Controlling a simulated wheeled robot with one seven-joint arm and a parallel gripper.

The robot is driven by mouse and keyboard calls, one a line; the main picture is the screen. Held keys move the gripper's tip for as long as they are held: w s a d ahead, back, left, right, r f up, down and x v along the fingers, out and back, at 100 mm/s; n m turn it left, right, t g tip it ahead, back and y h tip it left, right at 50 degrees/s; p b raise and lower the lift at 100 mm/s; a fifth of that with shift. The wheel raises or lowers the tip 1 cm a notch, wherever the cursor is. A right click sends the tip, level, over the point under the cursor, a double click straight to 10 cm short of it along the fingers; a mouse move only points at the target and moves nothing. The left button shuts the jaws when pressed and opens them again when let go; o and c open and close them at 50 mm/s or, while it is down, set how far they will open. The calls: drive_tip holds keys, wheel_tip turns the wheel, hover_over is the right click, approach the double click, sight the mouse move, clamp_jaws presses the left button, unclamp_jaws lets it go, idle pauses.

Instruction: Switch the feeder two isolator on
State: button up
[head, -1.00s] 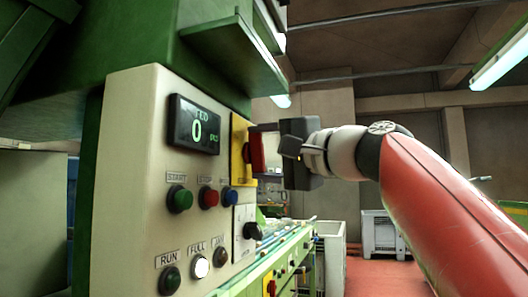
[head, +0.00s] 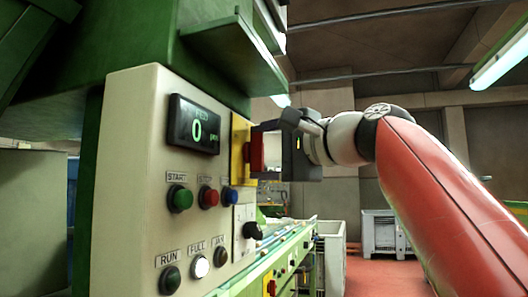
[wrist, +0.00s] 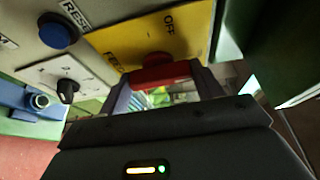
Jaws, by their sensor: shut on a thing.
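The feeder isolator is a red handle (head: 257,152) on a yellow plate (head: 239,150) at the right edge of the control panel. In the wrist view the yellow plate (wrist: 150,35) carries the word OFF and a partly hidden label. The red handle (wrist: 163,74) lies across between the two fingers there. My gripper (head: 263,151) is shut on the handle, with a finger at each end of it; it also shows in the wrist view (wrist: 163,91). The fingers hide the handle's ends, and I cannot tell its exact setting. The plate's number cannot be read.
The panel (head: 135,150) bears a display (head: 194,126) reading 0, START and other push buttons, and lamps. A black rotary knob (head: 252,230) sits below the isolator, close under my gripper. A green ledge (head: 235,60) overhangs above. Open floor lies at the right.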

drive_tip(key=o, duration=1)
drive_tip(key=b+v, duration=0.1)
drive_tip(key=v, duration=0.6)
drive_tip(key=shift+s+d, duration=0.25)
drive_tip(key=shift+d, duration=0.05)
drive_tip(key=shift+f, duration=0.1)
wheel_tip(320, 180, down, 14)
drive_tip(key=d+h, duration=0.2)
drive_tip(key=h, duration=0.3)
drive_tip(key=s+d+f+n+g+h, duration=0.2)
drive_tip(key=s+f, duration=0.3)
drive_tip(key=f, duration=0.8)
drive_tip(key=s+d+f+n+g+h, duration=0.2)
drive_tip(key=s+f+n+h, duration=0.1)
drive_tip(key=f, duration=1)
drive_tip(key=s+d+f+n+g+h, duration=0.2)
drive_tip(key=s+f, duration=0.4)
drive_tip(key=f, duration=0.8)
drive_tip(key=shift+s+d+n+h, duration=0.3)
drive_tip(key=shift+n+h, duration=0.4)
drive_tip(key=shift+n, duration=0.1)
